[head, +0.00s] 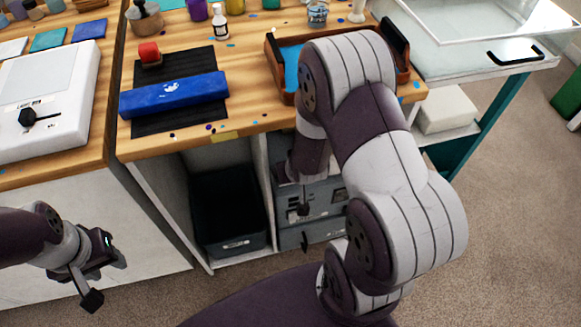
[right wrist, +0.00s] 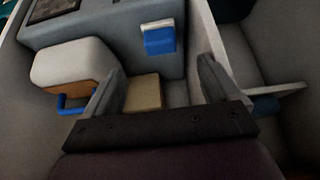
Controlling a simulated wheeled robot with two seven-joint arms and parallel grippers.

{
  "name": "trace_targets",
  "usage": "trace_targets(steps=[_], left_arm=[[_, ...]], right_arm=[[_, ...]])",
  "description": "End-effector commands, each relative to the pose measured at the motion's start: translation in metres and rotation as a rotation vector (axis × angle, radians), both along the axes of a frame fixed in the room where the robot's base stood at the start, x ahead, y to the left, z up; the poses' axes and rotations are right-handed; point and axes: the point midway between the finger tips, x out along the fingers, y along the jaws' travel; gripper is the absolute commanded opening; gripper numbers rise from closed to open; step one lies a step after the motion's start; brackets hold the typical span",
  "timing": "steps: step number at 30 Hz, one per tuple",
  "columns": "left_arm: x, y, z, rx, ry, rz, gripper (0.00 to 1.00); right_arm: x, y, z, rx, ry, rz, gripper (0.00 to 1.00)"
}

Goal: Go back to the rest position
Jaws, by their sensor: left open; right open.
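My left gripper (head: 102,272) hangs low at the left in the head view, in front of the white cabinet side, open and empty. My right arm reaches down across the middle of the head view, and its gripper (head: 304,226) is below the table edge in front of the grey boxes. In the right wrist view the right gripper (right wrist: 160,88) shows two fingers spread apart with nothing held between them. Whether the fingers touch anything nearby cannot be told.
The wooden table (head: 270,118) carries a blue case (head: 174,94) on a black mat (head: 150,125) and a wooden tray (head: 275,62), partly hidden by my right arm. Below are a dark bin (head: 228,205) and grey boxes (head: 325,200). Carpet (head: 500,210) is clear at right.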

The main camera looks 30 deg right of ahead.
Motion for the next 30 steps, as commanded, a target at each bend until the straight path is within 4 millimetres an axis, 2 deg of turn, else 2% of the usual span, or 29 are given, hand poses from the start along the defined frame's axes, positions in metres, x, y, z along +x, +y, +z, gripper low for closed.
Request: trace_targets(steps=[17, 20, 23, 27, 30], left_arm=[[0.0, 0.0, 0.001, 0.0, 0.0, 0.0, 0.43], [0.0, 0.0, 0.001, 0.0, 0.0, 0.0, 0.43], [0.0, 0.0, 0.001, 0.0, 0.0, 0.0, 0.43], [0.0, 0.0, 0.001, 0.0, 0.0, 0.0, 0.43], [0.0, 0.0, 0.001, 0.0, 0.0, 0.0, 0.43]], right_arm=[[-0.003, 0.001, 0.003, 0.001, 0.002, -0.001, 0.89], [-0.011, 0.003, -0.001, 0.013, 0.045, 0.0, 0.89], [-0.037, 0.01, -0.006, 0.043, 0.164, 0.008, 0.89], [-0.07, 0.028, 0.029, 0.084, 0.361, 0.066, 0.89], [-0.086, 0.039, 0.059, 0.089, 0.442, 0.115, 0.89]])
